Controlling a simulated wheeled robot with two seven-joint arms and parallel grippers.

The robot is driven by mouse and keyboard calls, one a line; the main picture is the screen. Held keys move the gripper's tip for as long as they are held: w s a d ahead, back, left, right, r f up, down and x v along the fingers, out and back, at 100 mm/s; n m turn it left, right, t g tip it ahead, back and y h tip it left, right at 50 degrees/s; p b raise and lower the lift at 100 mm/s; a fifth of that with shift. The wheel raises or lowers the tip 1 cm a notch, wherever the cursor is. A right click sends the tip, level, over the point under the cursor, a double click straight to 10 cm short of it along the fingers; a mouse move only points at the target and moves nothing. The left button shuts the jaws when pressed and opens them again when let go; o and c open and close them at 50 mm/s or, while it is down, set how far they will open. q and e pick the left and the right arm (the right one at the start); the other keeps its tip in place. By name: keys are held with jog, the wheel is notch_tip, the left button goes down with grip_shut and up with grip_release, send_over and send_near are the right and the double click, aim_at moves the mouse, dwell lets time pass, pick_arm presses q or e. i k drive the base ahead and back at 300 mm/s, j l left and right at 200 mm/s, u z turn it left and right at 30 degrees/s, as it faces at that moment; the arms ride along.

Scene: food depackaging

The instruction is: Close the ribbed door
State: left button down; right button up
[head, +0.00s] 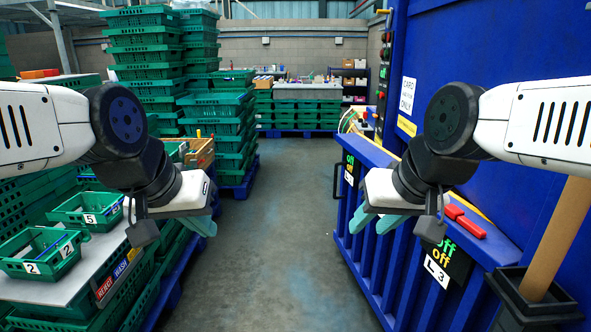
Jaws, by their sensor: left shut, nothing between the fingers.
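A blue ribbed panel (372,258), which looks like the ribbed door, runs along the right side of the aisle with upright ribs. A black handle (336,181) sticks out at its far end. I cannot tell how far it stands open. My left gripper (205,226), with teal fingers, is shut and empty over the left side of the aisle, well away from the panel. My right gripper (375,222), also with teal fingers, appears open and empty. It shows in front of the panel's upper part; I cannot tell whether it touches.
A wooden handle (556,240) rises from a black holder at lower right. Green crates (150,60) and a bench with trays (85,212) line the left. The grey floor (265,260) between is clear.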

aim_at(389, 268)
jog(key=i, duration=0.65)
jog(key=i+j+z, duration=0.1)
jog(key=i, duration=0.55)
jog(key=i+j+z, duration=0.1)
jog(key=i, duration=0.6)
jog(key=i+l, duration=0.3)
jog(key=i, duration=0.25)
jog(key=i+l+u, duration=0.1)
jog(key=i+l, duration=0.25)
jog(key=i, duration=0.15)
